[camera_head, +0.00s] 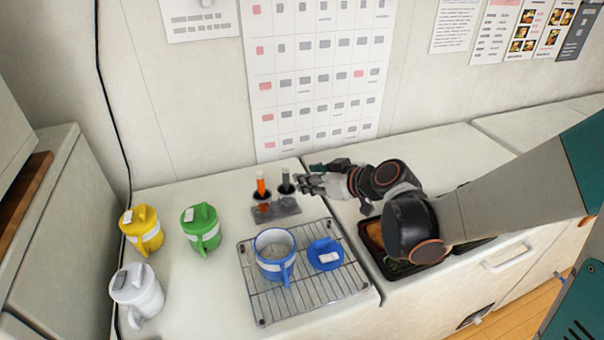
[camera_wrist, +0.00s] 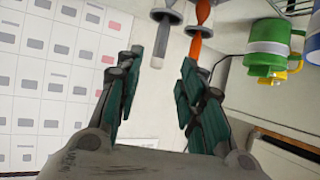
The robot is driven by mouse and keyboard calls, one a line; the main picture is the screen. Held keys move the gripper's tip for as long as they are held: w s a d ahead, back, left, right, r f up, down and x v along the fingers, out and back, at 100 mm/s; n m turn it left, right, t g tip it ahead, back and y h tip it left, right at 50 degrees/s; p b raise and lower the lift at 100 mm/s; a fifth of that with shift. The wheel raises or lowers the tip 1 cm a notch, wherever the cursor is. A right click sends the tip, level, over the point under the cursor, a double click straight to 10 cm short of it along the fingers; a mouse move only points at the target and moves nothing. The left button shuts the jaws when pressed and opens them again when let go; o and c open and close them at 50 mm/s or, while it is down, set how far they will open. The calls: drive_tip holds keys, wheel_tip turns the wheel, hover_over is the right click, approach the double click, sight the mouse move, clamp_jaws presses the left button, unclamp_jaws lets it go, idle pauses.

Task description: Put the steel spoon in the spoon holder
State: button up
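The grey spoon holder (camera_head: 277,211) stands on the counter against the wall. A steel-grey utensil (camera_head: 286,183), which looks like the steel spoon, stands upright in its right-hand place. An orange-handled utensil (camera_head: 261,187) stands in the left-hand place. My gripper (camera_head: 306,183) is just right of the grey handle. In the wrist view my gripper (camera_wrist: 161,62) is open, and the end of the grey handle (camera_wrist: 160,52) shows between its fingertips, with gaps to both fingers. The orange handle (camera_wrist: 199,32) is beyond it, near the right finger.
A wire rack (camera_head: 316,292) holds an open blue mug (camera_head: 275,266) and its blue lid (camera_head: 325,254). Green (camera_head: 201,230), yellow (camera_head: 141,229) and white (camera_head: 137,294) lidded mugs stand at left. A dark food tray (camera_head: 373,253) lies under my arm. The wall is close behind.

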drive_tip(key=s+d+r+m+h, duration=0.1)
drive_tip(key=s+d+m+h, duration=0.1)
drive_tip(key=s+d, duration=0.2)
drive_tip(key=s+d+r+m+g+h, duration=0.1)
drive_tip(key=s+d+r+m+h, duration=0.1)
drive_tip(key=s, duration=0.9)
drive_tip(key=s+d+r+m+g+h, duration=0.1)
drive_tip(key=s+d+r+m+h, duration=0.1)
drive_tip(key=s+d, duration=0.5)
drive_tip(key=shift+s+m+h, duration=0.65)
drive_tip(key=shift+m+h, duration=0.15)
drive_tip(key=shift+m, duration=0.1)
